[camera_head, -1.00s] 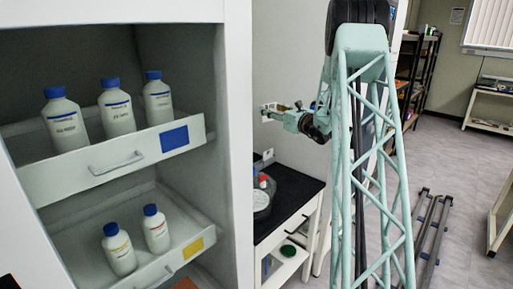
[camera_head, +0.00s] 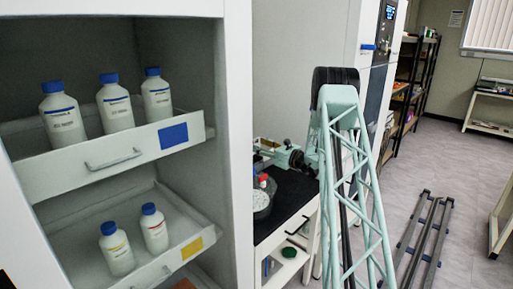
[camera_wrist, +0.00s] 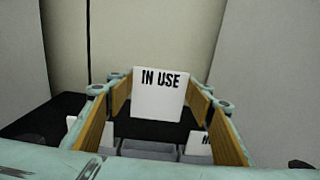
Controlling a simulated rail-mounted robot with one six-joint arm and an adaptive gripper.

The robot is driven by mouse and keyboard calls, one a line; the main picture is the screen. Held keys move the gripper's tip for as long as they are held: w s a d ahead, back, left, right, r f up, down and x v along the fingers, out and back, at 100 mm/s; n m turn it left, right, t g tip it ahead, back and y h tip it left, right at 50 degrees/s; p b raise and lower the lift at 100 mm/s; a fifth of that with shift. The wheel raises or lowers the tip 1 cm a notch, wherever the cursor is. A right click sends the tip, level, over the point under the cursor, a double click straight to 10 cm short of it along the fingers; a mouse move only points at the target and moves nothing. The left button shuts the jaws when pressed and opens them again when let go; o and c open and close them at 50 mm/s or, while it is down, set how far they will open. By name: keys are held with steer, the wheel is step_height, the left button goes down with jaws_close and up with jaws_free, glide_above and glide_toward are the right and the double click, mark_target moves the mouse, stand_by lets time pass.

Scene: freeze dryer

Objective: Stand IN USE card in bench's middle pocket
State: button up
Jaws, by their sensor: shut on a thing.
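The white IN USE card (camera_wrist: 158,96) stands upright in the wrist view with its black lettering facing me. My gripper (camera_wrist: 160,84) is shut on it, with the yellow-padded fingers at its left and right edges. Below the card, a row of grey pockets shows on the black bench. The middle pocket (camera_wrist: 148,151) is partly seen, and I cannot tell whether the card's lower edge touches it. White cards stand in the left pocket (camera_wrist: 74,128) and the right pocket (camera_wrist: 198,143). In the head view my gripper (camera_head: 264,147) is low over the black benchtop (camera_head: 290,192), partly behind the cabinet edge.
A round container (camera_head: 261,200) with a red-topped item beside it is on the bench, near my gripper. An open cabinet with drawers of white bottles (camera_head: 117,112) stands at the left. A tall white machine (camera_head: 310,80) rises behind the bench. Floor rails (camera_head: 425,235) lie at the right.

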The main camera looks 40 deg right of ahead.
steer(key=shift+a+f, duration=0.15)
steer(key=shift+f, duration=0.15)
steer(key=shift+f, duration=0.35)
steer(key=shift+f+b, duration=0.6)
steer(key=shift+f, duration=1.05)
steer(key=shift+f+b, duration=0.5)
steer(key=shift+f, duration=0.05)
stand_by(0.4)
steer(key=shift+f, duration=2.2)
stand_by(0.4)
steer(key=o, duration=1.1)
steer(key=shift+o, duration=0.3)
